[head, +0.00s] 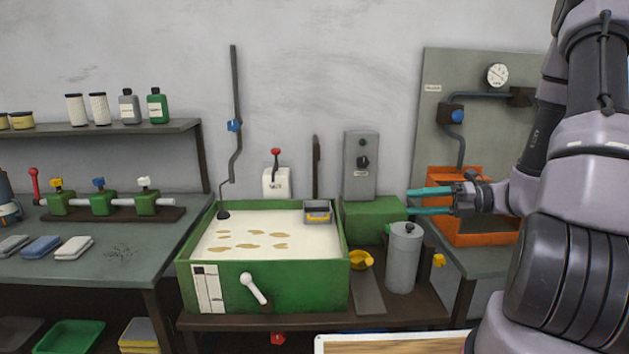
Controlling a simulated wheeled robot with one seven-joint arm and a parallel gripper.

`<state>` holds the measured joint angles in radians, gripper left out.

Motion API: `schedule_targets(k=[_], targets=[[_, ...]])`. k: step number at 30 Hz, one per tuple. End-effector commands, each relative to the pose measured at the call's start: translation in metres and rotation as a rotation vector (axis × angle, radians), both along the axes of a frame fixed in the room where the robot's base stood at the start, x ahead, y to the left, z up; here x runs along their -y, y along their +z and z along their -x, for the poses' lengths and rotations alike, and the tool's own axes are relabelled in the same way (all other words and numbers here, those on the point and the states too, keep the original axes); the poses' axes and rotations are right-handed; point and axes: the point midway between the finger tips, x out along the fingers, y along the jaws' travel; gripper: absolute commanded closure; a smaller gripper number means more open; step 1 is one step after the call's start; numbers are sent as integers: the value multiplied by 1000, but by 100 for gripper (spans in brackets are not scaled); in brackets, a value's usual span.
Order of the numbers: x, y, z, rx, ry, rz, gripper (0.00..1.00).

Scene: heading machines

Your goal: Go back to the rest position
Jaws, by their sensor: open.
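My gripper (412,201) has teal fingers that point left, with a gap between them. It is open and holds nothing. It is in front of the right end of the green machine block (368,219), above the grey cylinder (404,265). My arm comes in from the right side of the picture and hides part of the orange tray (482,236) and the panel behind it.
A green tank (270,288) of pale liquid stands in the middle, with a white lever (255,290) on its front. A left bench (105,262) carries several valves and folded cloths. A shelf (85,138) holds bottles and filters. A wooden-topped surface (400,344) is at the bottom.

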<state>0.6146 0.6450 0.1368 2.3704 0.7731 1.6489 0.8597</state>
Motion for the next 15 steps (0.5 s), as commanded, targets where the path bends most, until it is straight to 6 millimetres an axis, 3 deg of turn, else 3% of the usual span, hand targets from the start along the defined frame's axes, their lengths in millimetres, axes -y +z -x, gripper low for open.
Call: schedule_targets(k=[1, 6, 15], targets=[[-9, 14, 8, 96, 78, 84, 40], [-27, 44, 38, 411, 337, 335, 40], [-33, 91, 83, 988, 804, 736, 40]])
